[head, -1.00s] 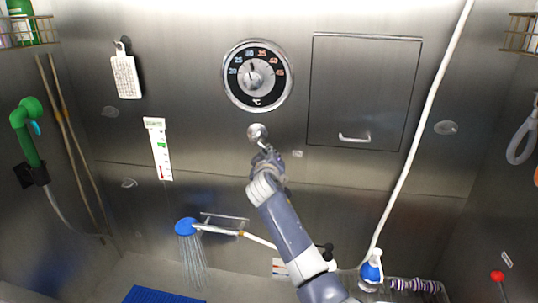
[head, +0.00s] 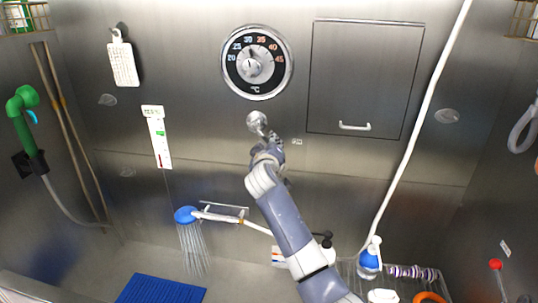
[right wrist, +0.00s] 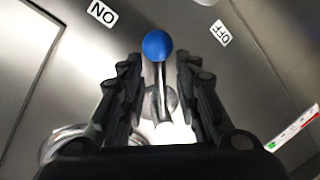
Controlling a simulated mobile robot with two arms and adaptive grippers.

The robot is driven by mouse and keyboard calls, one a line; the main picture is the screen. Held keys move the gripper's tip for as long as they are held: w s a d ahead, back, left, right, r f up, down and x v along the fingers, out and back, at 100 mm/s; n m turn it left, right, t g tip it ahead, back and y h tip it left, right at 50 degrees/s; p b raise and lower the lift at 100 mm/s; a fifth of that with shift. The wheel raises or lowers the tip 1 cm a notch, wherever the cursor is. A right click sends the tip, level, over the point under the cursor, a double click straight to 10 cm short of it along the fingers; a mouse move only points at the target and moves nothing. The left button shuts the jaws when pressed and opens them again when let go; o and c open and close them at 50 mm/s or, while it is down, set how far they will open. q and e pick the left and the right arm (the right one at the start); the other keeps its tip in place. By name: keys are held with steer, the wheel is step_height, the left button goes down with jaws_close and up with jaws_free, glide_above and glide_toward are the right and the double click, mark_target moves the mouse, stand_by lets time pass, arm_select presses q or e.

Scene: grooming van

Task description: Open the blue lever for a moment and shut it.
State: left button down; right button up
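The blue lever shows in the right wrist view as a round blue knob (right wrist: 157,45) on a metal stem. The knob lies between an ON label (right wrist: 102,13) on the left and an OFF label (right wrist: 220,33) on the right. My right gripper (right wrist: 158,75) is open, with one finger on each side of the stem and visible gaps. In the head view my right gripper (head: 268,140) is at the wall, just below the round metal lever mount (head: 257,120), and hides the knob. The blue shower head (head: 185,214) is spraying water. My left gripper is not in view.
A temperature dial (head: 256,62) is above the lever, and a closed wall hatch (head: 365,75) is to its right. A white hose (head: 425,115) runs down the wall. A blue mat (head: 160,290) lies below the spray. A thermometer strip (head: 158,138) hangs left.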

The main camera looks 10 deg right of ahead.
steer(key=v, duration=1)
steer(key=shift+d, duration=0.15)
steer(key=shift+f, duration=0.1)
stand_by(1.8)
